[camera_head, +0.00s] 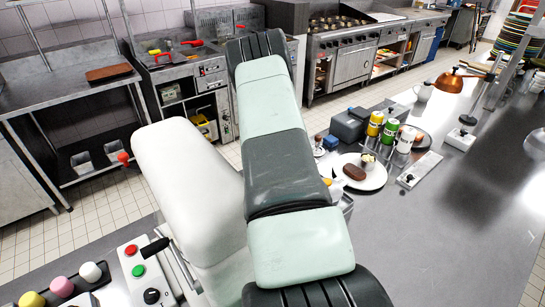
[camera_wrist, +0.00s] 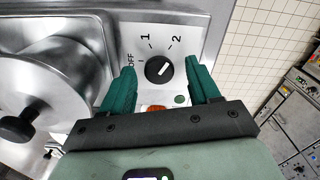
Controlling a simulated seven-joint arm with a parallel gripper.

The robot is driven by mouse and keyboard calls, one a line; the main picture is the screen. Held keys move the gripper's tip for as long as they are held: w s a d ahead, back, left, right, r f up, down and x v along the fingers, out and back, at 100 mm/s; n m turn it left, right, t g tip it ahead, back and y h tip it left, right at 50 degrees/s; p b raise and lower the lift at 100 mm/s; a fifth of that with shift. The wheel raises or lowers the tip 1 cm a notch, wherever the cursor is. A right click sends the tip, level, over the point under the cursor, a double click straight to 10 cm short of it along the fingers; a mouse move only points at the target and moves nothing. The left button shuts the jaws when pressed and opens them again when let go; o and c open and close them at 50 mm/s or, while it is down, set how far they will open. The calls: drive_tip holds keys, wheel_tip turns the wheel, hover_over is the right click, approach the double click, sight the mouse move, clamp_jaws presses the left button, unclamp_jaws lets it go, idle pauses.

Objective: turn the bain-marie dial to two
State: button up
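In the wrist view the bain-marie dial (camera_wrist: 158,70) is a round black knob on a light panel (camera_wrist: 180,22) marked OFF, 1 and 2. OFF is at the left, 1 at the upper left and 2 at the upper right. A small white mark shows on the knob, but I cannot tell clearly which label it points to. My gripper (camera_wrist: 160,64) is open, its green fingers on the left and right of the dial with gaps to it. In the head view I cannot make out the dial or the fingers.
In the wrist view a metal lid (camera_wrist: 45,85) with a black knob stands left of the panel. An orange light (camera_wrist: 157,107) and a green spot (camera_wrist: 180,99) lie below the dial. In the head view a plate (camera_head: 374,181) with food and a control box (camera_head: 135,268) stand on the counter.

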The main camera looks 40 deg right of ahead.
drive_tip(key=shift+r, duration=0.1)
wheel_tip(320, 180, up, 11)
drive_tip(key=shift+f, duration=0.2)
idle(0.4)
idle(0.3)
